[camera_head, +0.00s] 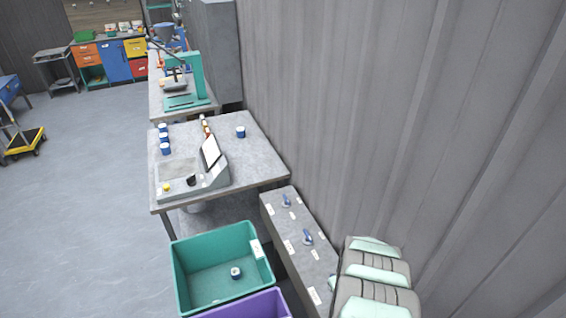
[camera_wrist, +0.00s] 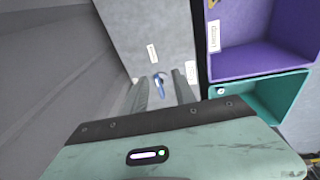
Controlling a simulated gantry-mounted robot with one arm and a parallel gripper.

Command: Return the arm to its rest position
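My gripper (camera_wrist: 160,80) shows in the wrist view with its two grey fingers apart and nothing held between them. Below and between the fingers, a blue-handled tool (camera_wrist: 158,84) stands on the light grey cabinet top. In the head view, grey and pale green links of my arm fill the lower right; the fingers are not clearly visible there. The long grey cabinet (camera_head: 282,221) beside the arm carries two blue-handled tools, one farther (camera_head: 286,201) and one nearer (camera_head: 307,237).
A green bin (camera_head: 176,271) with a blue-white cup (camera_head: 235,273) inside stands left of the cabinet, beside a purple bin (camera_head: 262,304). Behind is a table (camera_head: 255,165) with a scale-like device (camera_head: 195,180) and several cups. A corrugated wall (camera_head: 400,120) runs along the right. Open floor lies left.

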